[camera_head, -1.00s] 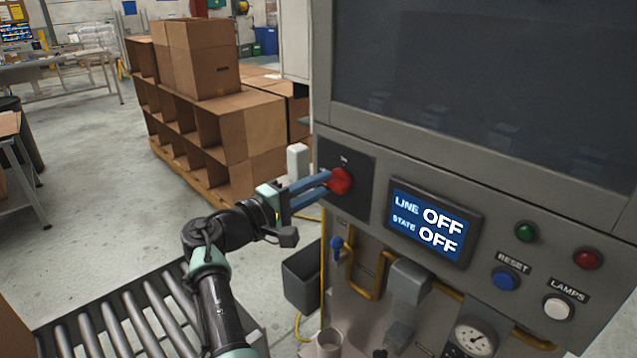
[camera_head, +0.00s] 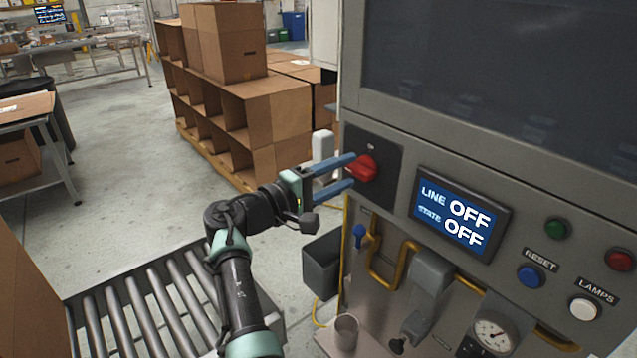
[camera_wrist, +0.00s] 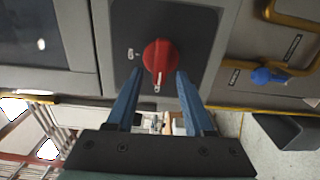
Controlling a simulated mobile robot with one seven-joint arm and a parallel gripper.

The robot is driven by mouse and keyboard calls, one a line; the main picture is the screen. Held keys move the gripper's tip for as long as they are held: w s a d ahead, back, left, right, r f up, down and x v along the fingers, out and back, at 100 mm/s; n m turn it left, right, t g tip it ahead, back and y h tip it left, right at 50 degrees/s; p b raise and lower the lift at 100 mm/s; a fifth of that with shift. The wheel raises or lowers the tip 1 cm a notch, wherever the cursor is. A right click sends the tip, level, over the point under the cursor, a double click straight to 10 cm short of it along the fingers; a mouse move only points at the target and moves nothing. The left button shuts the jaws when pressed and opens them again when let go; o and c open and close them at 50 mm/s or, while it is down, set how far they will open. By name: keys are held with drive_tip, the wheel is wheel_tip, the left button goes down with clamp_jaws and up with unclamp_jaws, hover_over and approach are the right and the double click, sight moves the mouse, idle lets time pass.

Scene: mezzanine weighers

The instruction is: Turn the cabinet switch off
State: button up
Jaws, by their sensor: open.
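The red rotary switch (camera_head: 363,168) sits on a dark plate (camera_head: 388,149) at the left of the grey cabinet front. It also shows in the wrist view (camera_wrist: 159,57), with a white mark at its lower end. The cabinet screen (camera_head: 458,216) reads LINE OFF and STATE OFF. My gripper (camera_head: 346,172) is open at the switch, its two blue fingers pointing at it. In the wrist view my gripper (camera_wrist: 157,82) has one finger on each side of the knob's lower part. I cannot tell whether the fingers touch the knob.
Green (camera_head: 557,228), red (camera_head: 620,260), blue (camera_head: 530,276) and white (camera_head: 583,308) buttons sit right of the screen. Yellow pipes and a gauge (camera_head: 493,333) are below. A roller conveyor (camera_head: 150,315) lies at lower left. Cardboard boxes (camera_head: 225,45) stand behind; open floor lies left.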

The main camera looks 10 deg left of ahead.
drive_tip(key=v, duration=1.2)
drive_tip(key=shift+s+a, duration=0.15)
drive_tip(key=d+r+m+t+y+p, duration=0.1)
drive_tip(key=r+m+t+y+p, duration=0.15)
drive_tip(key=r, duration=0.55)
drive_tip(key=s+d+r+m+t+y+p, duration=0.15)
drive_tip(key=r+y, duration=0.25)
drive_tip(key=r, duration=0.4)
drive_tip(key=d+r+m+t+y+p, duration=0.1)
drive_tip(key=d+r+t+y+p, duration=0.15)
drive_tip(key=r, duration=0.55)
drive_tip(key=s+d+r+m+t+y+p, duration=0.2)
drive_tip(key=s+r+t, duration=0.2)
drive_tip(key=s+r, duration=0.6)
drive_tip(key=s+d+r+m+t+y+p, duration=0.1)
drive_tip(key=s+d+r+m+t+p, duration=0.1)
drive_tip(key=s+r, duration=0.8)
drive_tip(key=shift+d+r+t+y+p, duration=0.4)
drive_tip(key=shift+d+r+t, duration=0.4)
drive_tip(key=shift+r+t, duration=0.2)
drive_tip(key=shift+c, duration=0.2)
